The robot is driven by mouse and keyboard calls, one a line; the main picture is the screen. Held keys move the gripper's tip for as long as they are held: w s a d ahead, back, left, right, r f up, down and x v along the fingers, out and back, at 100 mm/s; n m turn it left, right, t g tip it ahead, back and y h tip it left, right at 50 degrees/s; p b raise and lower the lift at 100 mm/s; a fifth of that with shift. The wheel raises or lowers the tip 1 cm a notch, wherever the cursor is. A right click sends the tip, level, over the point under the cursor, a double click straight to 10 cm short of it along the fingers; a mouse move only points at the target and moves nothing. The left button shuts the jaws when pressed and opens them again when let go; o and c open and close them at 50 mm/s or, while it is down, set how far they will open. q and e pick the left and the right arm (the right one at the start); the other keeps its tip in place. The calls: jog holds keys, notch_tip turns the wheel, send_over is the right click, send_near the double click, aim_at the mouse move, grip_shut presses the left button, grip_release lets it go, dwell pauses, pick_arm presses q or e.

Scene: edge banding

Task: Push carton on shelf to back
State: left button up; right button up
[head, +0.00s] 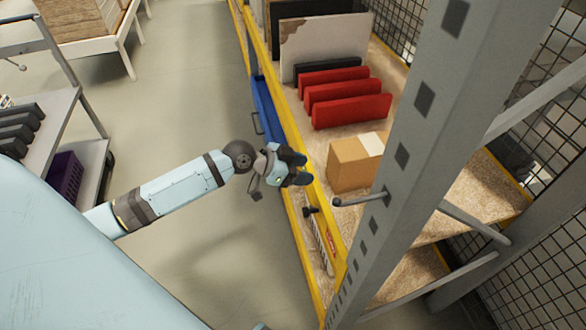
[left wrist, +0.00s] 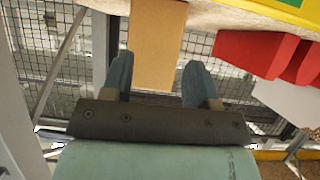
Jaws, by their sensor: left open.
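A brown cardboard carton (head: 349,165) with a pale strip of tape or label stands on the wood-coloured shelf (head: 460,200), near its front edge. My left gripper (head: 301,169) is at the yellow front edge of the shelf, just left of the carton, fingers pointing toward it. It is open with nothing between its fingers. In the left wrist view the carton (left wrist: 157,42) appears straight ahead between the two fingertips (left wrist: 159,72). Whether the fingers touch it cannot be told; a small gap seems to show in the head view. My right gripper is not in view.
Several red upright pieces (head: 345,98) stand on the shelf beyond the carton, with larger panels (head: 325,40) behind them. A grey rack post (head: 425,130) with a protruding rod (head: 360,199) stands close on the right. Wire mesh (head: 545,185) closes the back.

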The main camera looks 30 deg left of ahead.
aim_at(330, 177)
pick_arm(q)
jog(key=b+x, duration=0.1)
jog(key=x, duration=0.1)
jog(key=f+b+x, duration=0.1)
jog(key=x, duration=0.2)
jog(key=shift+f, duration=0.25)
jog(key=shift+w+d+f, duration=0.2)
jog(key=shift+w+d, duration=0.25)
jog(key=shift+w, duration=0.05)
jog(key=w+d, duration=0.5)
jog(key=w, duration=0.1)
jog(key=shift+d, duration=0.35)
jog(key=shift+w+d+r, duration=0.1)
jog(key=shift+r, duration=0.1)
jog(key=shift+r, duration=0.1)
